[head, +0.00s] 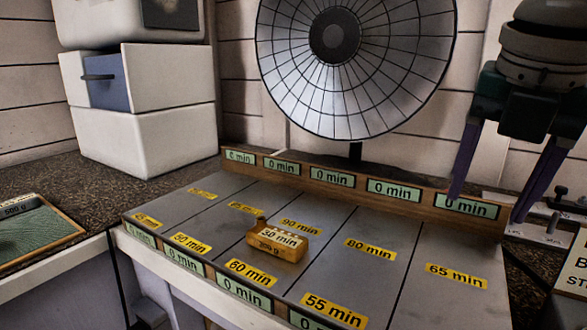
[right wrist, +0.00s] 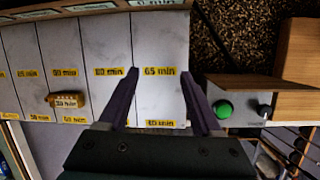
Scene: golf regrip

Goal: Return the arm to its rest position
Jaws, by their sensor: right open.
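My right gripper (head: 490,185) is at the upper right of the head view, with its two purple fingers spread apart and nothing between them. It hangs above the right end of the grey lane board (head: 408,268). In the right wrist view the open fingers (right wrist: 164,85) frame the lane labelled 65 min. My left gripper is in neither view.
A wooden rail with green 0 min displays (head: 332,178) runs along the board's back. A large round fan-like disc (head: 355,70) stands behind it. White boxes (head: 145,110) stand at the back left. A green-topped tray (head: 35,235) lies at the left. A green button (right wrist: 222,109) is right of the board.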

